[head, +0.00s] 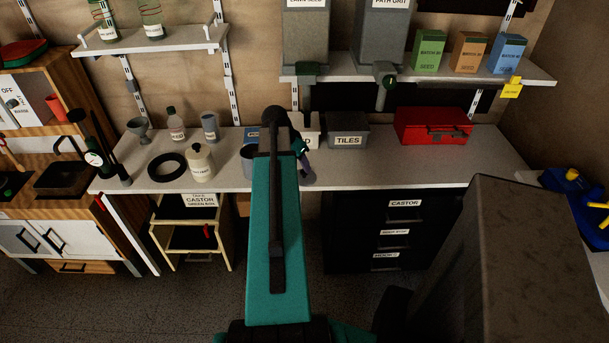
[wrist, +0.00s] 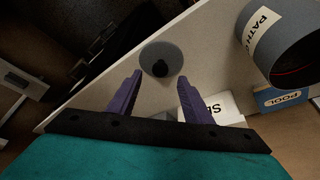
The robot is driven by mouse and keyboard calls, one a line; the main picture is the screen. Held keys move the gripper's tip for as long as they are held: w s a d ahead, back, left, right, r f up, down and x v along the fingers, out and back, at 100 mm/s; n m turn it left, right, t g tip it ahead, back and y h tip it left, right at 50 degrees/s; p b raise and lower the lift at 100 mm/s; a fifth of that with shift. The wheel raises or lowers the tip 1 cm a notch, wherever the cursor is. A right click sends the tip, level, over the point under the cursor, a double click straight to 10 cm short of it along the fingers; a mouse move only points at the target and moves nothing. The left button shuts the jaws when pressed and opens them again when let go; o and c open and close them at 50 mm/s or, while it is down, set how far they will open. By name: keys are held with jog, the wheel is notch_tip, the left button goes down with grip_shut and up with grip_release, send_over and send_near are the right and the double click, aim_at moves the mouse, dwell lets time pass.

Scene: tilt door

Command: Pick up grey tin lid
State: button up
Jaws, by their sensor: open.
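The grey tin lid (wrist: 174,49) is a flat round disc with a dark knob at its middle, lying on the pale bench top (wrist: 205,30) in the wrist view. My gripper (wrist: 160,77) is open, its two purple fingers apart and empty, with the lid showing just past and between the fingertips. I cannot tell the exact height of the fingers over the lid.
An open grey tin with a "PATH" label (wrist: 262,30) stands close on the right in the wrist view. A white bin (wrist: 215,107) and a blue "POOL" box (wrist: 280,98) are nearby. The TILES bin (head: 348,129) and red toolbox (head: 425,127) stand further right on the bench.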

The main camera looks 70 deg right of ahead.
aim_at(303, 171)
jog(key=shift+d+f, duration=0.1)
jog(key=shift+f, duration=0.05)
jog(key=shift+p+x, duration=0.9)
jog(key=shift+x, duration=1.5)
jog(key=shift+w, duration=0.1)
jog(key=c, duration=1.1)
